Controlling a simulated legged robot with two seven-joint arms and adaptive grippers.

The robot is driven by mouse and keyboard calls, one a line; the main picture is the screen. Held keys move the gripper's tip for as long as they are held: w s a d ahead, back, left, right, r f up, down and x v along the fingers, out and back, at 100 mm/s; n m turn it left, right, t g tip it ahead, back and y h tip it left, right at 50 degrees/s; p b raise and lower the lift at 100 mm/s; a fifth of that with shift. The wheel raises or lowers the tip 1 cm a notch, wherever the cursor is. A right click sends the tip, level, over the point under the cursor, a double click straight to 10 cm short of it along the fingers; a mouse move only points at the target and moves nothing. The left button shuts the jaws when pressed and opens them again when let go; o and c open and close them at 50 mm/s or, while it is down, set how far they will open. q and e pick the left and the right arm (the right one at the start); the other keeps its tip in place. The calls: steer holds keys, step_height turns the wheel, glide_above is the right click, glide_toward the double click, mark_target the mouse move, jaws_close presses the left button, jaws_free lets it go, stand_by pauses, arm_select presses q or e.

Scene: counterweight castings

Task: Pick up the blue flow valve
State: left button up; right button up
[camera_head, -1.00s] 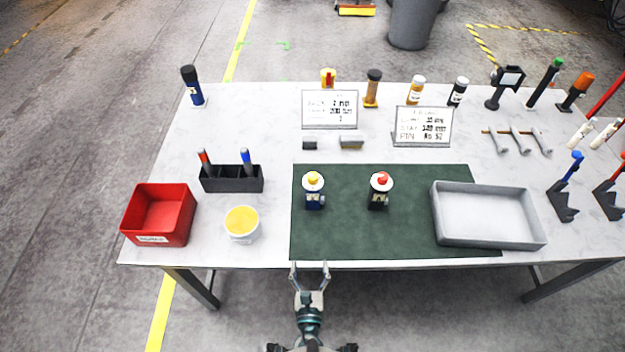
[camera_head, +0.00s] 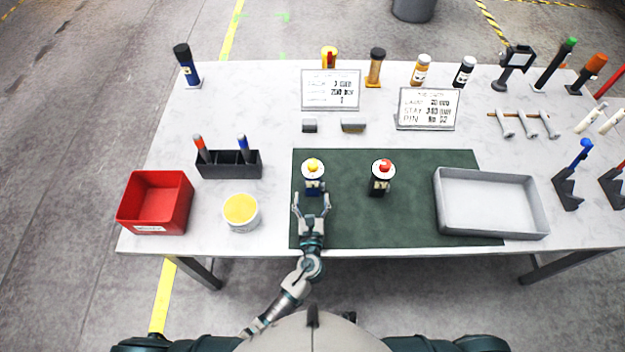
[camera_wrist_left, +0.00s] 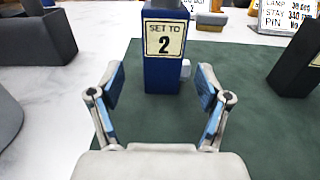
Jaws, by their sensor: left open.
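The blue flow valve (camera_head: 313,186) stands upright on the green mat (camera_head: 430,228), with a white disc and yellow knob on top. In the left wrist view the blue valve body (camera_wrist_left: 164,74) carries a label reading "SET TO 2"; its top is cut off. My left gripper (camera_head: 311,203) is open just in front of the valve. In the left wrist view its fingers (camera_wrist_left: 161,98) spread to either side of the valve's lower front, with mat showing between. A black valve (camera_head: 380,186) with a red knob stands to the right. My right gripper is not in view.
A grey tray (camera_head: 491,231) stands at the mat's right. A red bin (camera_head: 153,227), a black marker holder (camera_head: 228,170) and a white tub with yellow contents (camera_head: 240,211) stand on the left. Signs, bottles and tools line the back. The mat's front right is clear.

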mark_target(313, 187)
arm_select(q)
steer(key=shift+w+d+r, duration=0.1)
steer(key=shift+w+r, duration=0.05)
steer(key=shift+w, duration=0.2)
steer(key=w, duration=0.3)
steer(key=shift+w+d+r, duration=0.2)
steer(key=shift+w+r, duration=0.1)
steer(key=shift+w, duration=0.5)
steer(key=shift+a, duration=0.1)
steer(key=c, duration=0.4)
jaws_close()
steer(key=shift+r, duration=0.3)
steer(key=shift+r+p, duration=0.3)
steer(key=shift+p, duration=0.1)
step_height(313, 187, up, 3)
steer(key=shift+f+p, duration=0.1)
steer(key=shift+p, duration=0.45)
steer(key=s+r, duration=0.1)
steer(key=s, duration=1.5)
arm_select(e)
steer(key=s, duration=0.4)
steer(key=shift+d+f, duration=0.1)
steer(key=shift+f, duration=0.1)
